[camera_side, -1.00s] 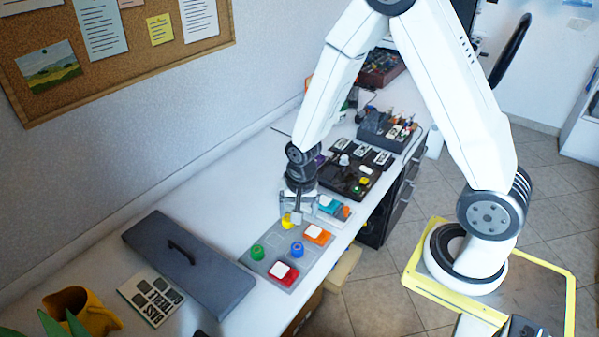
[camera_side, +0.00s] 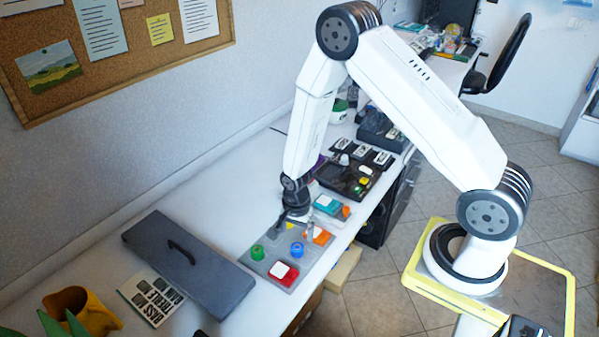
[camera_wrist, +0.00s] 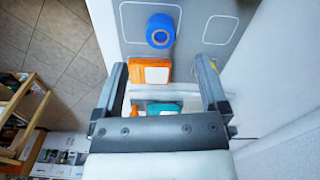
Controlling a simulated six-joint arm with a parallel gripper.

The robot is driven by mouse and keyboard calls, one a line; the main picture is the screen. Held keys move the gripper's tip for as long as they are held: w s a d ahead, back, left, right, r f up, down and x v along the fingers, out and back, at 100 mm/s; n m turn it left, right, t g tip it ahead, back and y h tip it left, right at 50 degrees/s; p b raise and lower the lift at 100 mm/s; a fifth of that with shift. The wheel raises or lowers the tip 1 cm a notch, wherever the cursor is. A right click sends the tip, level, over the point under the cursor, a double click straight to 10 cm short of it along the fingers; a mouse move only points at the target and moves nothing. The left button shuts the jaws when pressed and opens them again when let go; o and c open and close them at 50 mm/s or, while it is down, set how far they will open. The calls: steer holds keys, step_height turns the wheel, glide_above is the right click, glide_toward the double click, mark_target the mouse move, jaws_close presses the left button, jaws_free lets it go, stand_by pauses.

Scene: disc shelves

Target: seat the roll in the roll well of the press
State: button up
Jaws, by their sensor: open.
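My gripper (camera_side: 296,226) is open over the far part of a grey board (camera_side: 273,256). In the wrist view its two fingers (camera_wrist: 160,68) stand apart on either side of an orange block with a white top (camera_wrist: 152,71); I cannot tell the height gap. A blue round piece (camera_wrist: 160,30) stands beyond the fingertips; it also shows in the side view (camera_side: 297,250). A green round piece (camera_side: 257,252) stands on the board's left. A yellow piece (camera_side: 291,226) is partly hidden by my gripper. I cannot tell which is the roll, or identify the press and its well.
A red block with a white top (camera_side: 284,273) is at the board's near end. A teal block (camera_side: 327,204) lies behind the gripper. A black device (camera_side: 346,178) stands farther back. A grey handled lid (camera_side: 190,265) lies left. White table is free between lid and wall.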

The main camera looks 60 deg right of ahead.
mark_target(297, 247)
steer(key=shift+f, duration=0.55)
steer(key=shift+d+f, duration=0.1)
steer(key=shift+f, duration=2.5)
jaws_close()
steer(key=shift+r, duration=0.1)
step_height(297, 247, up, 10)
